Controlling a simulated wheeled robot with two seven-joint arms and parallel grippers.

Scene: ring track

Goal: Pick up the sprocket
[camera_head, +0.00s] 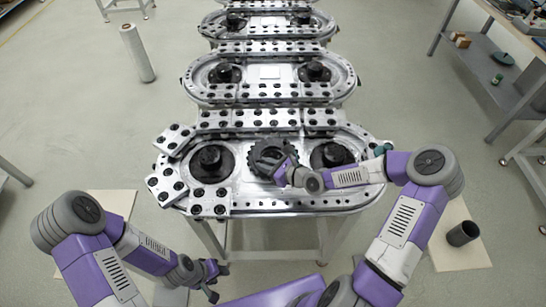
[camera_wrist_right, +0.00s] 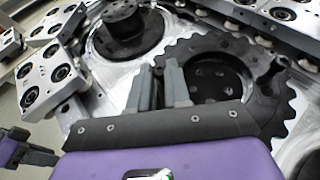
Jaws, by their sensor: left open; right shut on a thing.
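The sprocket (camera_head: 256,157) is a dark toothed ring between the two black hubs on the nearest ring track (camera_head: 290,203). In the right wrist view the sprocket (camera_wrist_right: 220,45) lies close under the fingers, with its teeth along the far and right side. My right gripper (camera_head: 281,168) reaches in from the right and is shut on the sprocket's rim; its fingers (camera_wrist_right: 163,85) show at the rim's left part. Whether the sprocket is clear of the track surface I cannot tell. My left gripper (camera_head: 217,282) is open and empty, low in front of the track stand.
The left hub (camera_head: 210,162) and right hub (camera_head: 332,155) flank the sprocket. Loose track links (camera_head: 168,186) sit at the track's left end. More ring tracks (camera_head: 270,90) stand behind. A dark cup (camera_head: 462,234) is at right, a grey roll (camera_head: 138,54) at left. A shelved bench (camera_head: 490,75) is far right.

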